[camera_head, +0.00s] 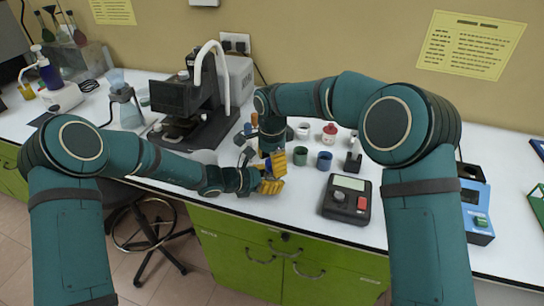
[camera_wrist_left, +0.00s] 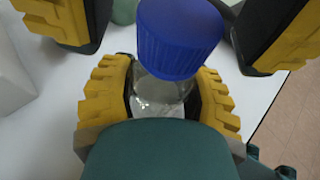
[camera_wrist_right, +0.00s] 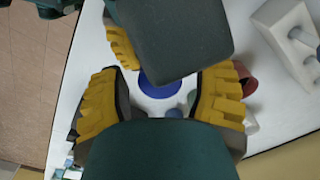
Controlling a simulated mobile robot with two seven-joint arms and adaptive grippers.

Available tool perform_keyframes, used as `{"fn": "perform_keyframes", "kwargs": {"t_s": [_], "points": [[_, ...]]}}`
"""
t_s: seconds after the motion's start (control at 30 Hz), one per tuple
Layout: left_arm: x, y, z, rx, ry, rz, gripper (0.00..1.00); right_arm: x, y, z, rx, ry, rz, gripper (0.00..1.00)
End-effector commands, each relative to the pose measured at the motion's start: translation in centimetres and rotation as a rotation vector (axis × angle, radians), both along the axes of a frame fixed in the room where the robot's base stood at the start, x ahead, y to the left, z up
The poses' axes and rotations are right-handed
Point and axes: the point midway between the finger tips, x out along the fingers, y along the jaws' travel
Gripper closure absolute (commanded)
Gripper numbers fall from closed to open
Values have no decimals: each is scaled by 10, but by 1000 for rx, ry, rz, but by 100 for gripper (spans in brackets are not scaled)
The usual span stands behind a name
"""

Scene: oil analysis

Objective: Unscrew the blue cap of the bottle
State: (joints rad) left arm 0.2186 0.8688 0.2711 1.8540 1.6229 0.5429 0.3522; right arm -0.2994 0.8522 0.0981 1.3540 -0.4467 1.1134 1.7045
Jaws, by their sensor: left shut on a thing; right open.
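The bottle (camera_wrist_left: 160,92) is clear with a ribbed blue cap (camera_wrist_left: 180,40), and stands close to upright. My left gripper (camera_wrist_left: 165,95) is shut on its body below the cap. In the head view my left gripper (camera_head: 272,177) is near the table's front edge and the bottle is mostly hidden. My right gripper (camera_wrist_right: 160,98) is open above the bottle, pointing down.
The white table's front edge (camera_head: 300,226) is close.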

Motion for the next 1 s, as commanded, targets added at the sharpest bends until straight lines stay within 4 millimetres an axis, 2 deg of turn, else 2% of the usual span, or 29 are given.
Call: {"fn": "perform_keyframes", "kwargs": {"t_s": [0.2,0.23,0.37,0.4,0.73,0.87,1.0], "points": [[0,0,0,0,0,0,100,0,0,0,0,0,0,35],[0,0,0,0,0,0,100,0,0,0,0,0,0,40],[0,0,0,0,0,0,100,0,0,0,0,0,0,86],[0,0,0,0,0,0,100,0,0,0,0,0,0,100],[0,0,0,0,0,0,100,0,0,0,0,0,52,100],[0,0,0,0,0,0,100,0,0,0,0,0,230,100],[0,0,0,0,0,0,100,0,0,0,2,-1,485,100]]}}
